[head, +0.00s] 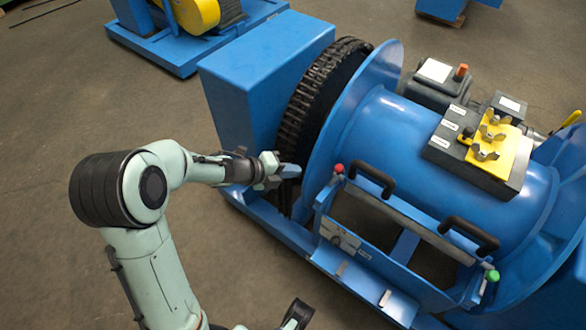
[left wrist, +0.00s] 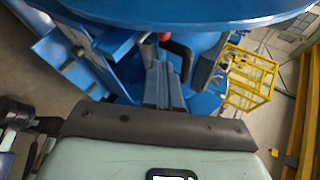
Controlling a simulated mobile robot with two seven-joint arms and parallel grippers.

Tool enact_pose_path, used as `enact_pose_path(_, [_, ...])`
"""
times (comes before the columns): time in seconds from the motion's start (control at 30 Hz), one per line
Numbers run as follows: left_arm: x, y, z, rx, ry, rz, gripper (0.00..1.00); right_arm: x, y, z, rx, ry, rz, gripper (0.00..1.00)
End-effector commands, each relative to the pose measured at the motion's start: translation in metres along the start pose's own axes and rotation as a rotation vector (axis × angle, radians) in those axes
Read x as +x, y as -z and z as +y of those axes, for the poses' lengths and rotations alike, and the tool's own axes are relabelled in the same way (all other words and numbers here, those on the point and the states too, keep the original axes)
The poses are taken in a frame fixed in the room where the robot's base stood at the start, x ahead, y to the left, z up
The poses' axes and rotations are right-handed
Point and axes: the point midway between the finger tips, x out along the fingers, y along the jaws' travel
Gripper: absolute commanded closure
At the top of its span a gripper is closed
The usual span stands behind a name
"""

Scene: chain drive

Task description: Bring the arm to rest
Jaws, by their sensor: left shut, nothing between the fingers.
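My left arm comes in from the left in the head view, bent at the elbow. Its left gripper (head: 286,171) points right, shut and empty, beside the lower end of the dark chain (head: 314,92). The chain runs around the wheel between a blue box-shaped housing (head: 262,72) and the flange of a large blue drum (head: 400,140). I cannot tell whether the fingertips touch the machine. In the left wrist view, blue machine parts fill the upper middle.
A blue frame with two black handles (head: 371,178) and red and green knobs stands before the drum. A grey box with a yellow bracket (head: 492,140) sits on the drum. Another blue machine stands at the back left. Floor at the left is clear. A yellow cage (left wrist: 250,78) shows in the wrist view.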

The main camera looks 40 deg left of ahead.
Motion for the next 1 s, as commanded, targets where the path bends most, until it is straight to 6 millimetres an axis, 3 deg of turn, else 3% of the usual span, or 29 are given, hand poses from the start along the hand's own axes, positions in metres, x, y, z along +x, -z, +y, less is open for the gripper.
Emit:
enact_pose_path(0.33, [0.003, 0.002, 0.001, -0.032, -0.003, 0.001, 1.0, -0.003, 0.0, -0.001, 0.0, 0.0, 0.0, 0.4])
enact_pose_path(0.47, [0.02, 0.013, 0.014, -0.273, -0.031, -0.007, 1.0, -0.018, -0.004, -0.005, -0.001, 0.0, -0.006, 0.4])
enact_pose_path(0.53, [0.034, 0.027, 0.032, -0.511, -0.072, -0.026, 1.0, -0.032, -0.007, -0.009, -0.001, -0.001, -0.013, 0.4])
enact_pose_path(0.67, [0.056, 0.07, 0.084, -1.048, -0.214, -0.116, 1.0, -0.059, -0.014, -0.016, -0.001, -0.004, -0.034, 0.4])
enact_pose_path(0.77, [0.058, 0.116, 0.129, -1.443, -0.363, -0.247, 1.0, -0.078, -0.017, -0.022, -0.001, -0.006, -0.047, 0.4])
enact_pose_path(0.9, [0.035, 0.189, 0.183, -1.902, -0.582, -0.517, 1.0, -0.103, -0.019, -0.03, -0.002, -0.007, -0.066, 0.4])
enact_pose_path(1.0, [0.011, 0.232, 0.206, -2.114, -0.703, -0.725, 1.0, -0.116, -0.019, -0.035, -0.003, -0.008, -0.073, 0.4])
